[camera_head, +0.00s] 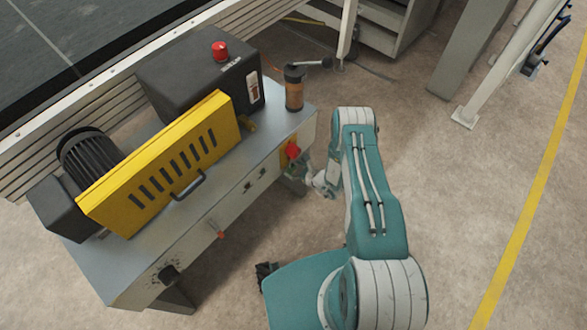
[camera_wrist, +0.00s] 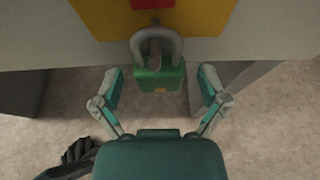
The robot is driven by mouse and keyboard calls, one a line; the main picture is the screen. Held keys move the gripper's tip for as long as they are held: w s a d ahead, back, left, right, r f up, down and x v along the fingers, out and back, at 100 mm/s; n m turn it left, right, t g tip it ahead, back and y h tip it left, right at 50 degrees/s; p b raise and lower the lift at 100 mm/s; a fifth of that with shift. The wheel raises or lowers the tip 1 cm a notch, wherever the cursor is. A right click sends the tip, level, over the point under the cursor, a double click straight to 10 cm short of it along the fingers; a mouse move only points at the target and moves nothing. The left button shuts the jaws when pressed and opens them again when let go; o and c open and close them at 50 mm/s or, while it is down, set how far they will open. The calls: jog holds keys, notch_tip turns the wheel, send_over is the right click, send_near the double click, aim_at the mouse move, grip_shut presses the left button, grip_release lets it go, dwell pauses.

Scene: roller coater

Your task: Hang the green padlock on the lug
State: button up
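In the wrist view the green padlock (camera_wrist: 158,77) is upright, its grey shackle (camera_wrist: 157,39) arched over the lower edge of a yellow plate with a red switch. A small grey lug (camera_wrist: 156,54) appears inside the shackle loop; whether the shackle is closed is unclear. My gripper (camera_wrist: 160,80) is open, with one finger on each side of the padlock and a visible gap to both. In the head view my gripper (camera_head: 316,180) is at the table's right end, just below the red switch (camera_head: 292,151).
The grey machine table (camera_head: 240,190) carries a yellow guard (camera_head: 160,165), a black box with a red button (camera_head: 219,50) and a brown-black cylinder (camera_head: 294,88). A table leg (camera_wrist: 222,85) stands close to the right finger. The floor to the right is clear up to a white post.

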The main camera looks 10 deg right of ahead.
jog(key=v, duration=1.2)
jog(key=a+r+n+g+y, duration=0.1)
jog(key=a+r+n+g, duration=0.3)
jog(key=r, duration=0.6)
jog(key=w+a+r+n+g+y, duration=0.1)
jog(key=a+r+n, duration=0.1)
jog(key=r+n, duration=0.65)
jog(key=a+r+n+g+y, duration=0.2)
jog(key=a+r+n+g, duration=0.1)
jog(key=r, duration=1)
jog(key=s+d+r+n+t+h, duration=0.1)
jog(key=s+d+r+n+h, duration=0.1)
jog(key=s+r+n+h, duration=0.4)
jog(key=s+d+r+n+t+h, duration=0.1)
jog(key=s+r+n+h, duration=0.4)
jog(key=s+r, duration=1)
jog(key=shift+s+d+r+n+t+h, duration=0.2)
jog(key=shift+d+r+n+t+h, duration=0.2)
jog(key=shift+r+n, duration=0.65)
jog(key=shift+f, duration=0.15)
jog(key=shift+c, duration=0.3)
